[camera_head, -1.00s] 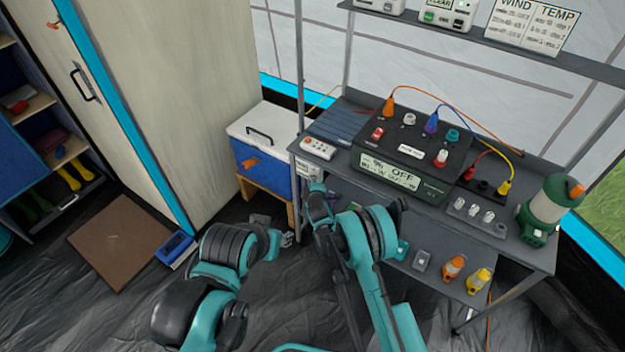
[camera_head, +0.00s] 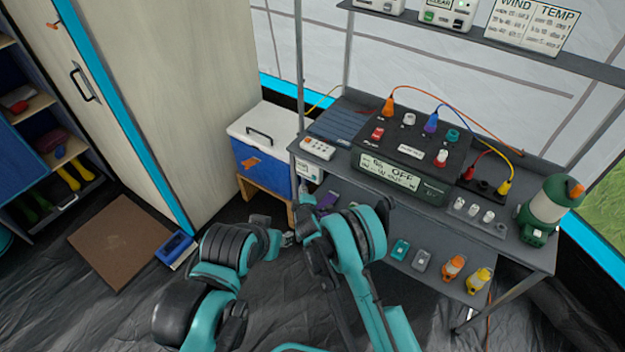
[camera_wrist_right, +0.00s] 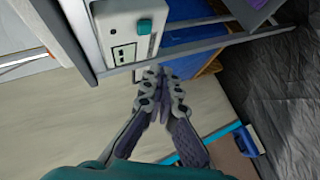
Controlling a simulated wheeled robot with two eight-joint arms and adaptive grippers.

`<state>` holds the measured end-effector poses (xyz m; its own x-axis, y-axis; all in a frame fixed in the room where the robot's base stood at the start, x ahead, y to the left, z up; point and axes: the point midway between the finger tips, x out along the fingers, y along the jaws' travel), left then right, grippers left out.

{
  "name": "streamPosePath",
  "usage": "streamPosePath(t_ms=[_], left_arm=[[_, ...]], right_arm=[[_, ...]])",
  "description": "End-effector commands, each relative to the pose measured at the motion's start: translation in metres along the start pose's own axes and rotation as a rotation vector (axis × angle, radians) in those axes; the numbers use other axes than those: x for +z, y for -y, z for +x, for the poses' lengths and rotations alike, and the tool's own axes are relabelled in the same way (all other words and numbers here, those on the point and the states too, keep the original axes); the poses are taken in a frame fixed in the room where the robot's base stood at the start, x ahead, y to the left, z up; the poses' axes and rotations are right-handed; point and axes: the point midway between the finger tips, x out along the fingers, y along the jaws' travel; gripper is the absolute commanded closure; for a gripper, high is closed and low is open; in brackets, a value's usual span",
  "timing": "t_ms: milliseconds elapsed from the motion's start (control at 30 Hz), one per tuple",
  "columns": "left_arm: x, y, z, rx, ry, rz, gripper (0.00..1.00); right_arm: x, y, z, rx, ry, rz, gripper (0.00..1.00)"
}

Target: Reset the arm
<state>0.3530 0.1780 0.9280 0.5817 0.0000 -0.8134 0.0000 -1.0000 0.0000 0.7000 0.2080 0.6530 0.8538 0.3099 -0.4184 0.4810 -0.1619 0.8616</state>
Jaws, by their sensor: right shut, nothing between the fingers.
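My right arm (camera_head: 355,240) reaches from the bottom middle toward the left end of the workbench. Its gripper (camera_head: 306,212) is small and partly hidden by its own links, near the bench's left front leg. In the right wrist view the two fingers (camera_wrist_right: 161,92) are together and hold nothing. My left arm (camera_head: 228,248) is folded at the lower left.
The workbench (camera_head: 520,245) carries a black power unit (camera_head: 410,150) and a green lantern (camera_head: 548,208). Its lower shelf holds a purple plug (camera_head: 326,201) and other coloured plugs. A blue cooler (camera_head: 262,168) stands left of the bench. The floor in front of the cabinet is mostly open.

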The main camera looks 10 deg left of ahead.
Motion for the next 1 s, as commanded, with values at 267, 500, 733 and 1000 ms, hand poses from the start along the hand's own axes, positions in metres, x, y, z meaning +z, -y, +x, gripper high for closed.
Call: streamPosePath(t_ms=[267,500,733,1000], left_arm=[[0.0,0.0,0.0,0.0,0.0,0.0,0.6],[0.0,0.0,0.0,0.0,0.0,0.0,0.6],[0.0,0.0,0.0,0.0,0.0,0.0,0.6],[0.0,0.0,0.0,0.0,0.0,0.0,0.6]], right_arm=[[-0.003,0.003,-0.005,0.0,0.0,-0.001,1.0],[-0.003,0.003,-0.004,0.0,0.0,-0.001,1.0],[0.004,-0.021,-0.011,-0.008,0.022,0.04,1.0],[0.052,-0.132,-0.072,-0.048,0.144,0.278,1.0]])
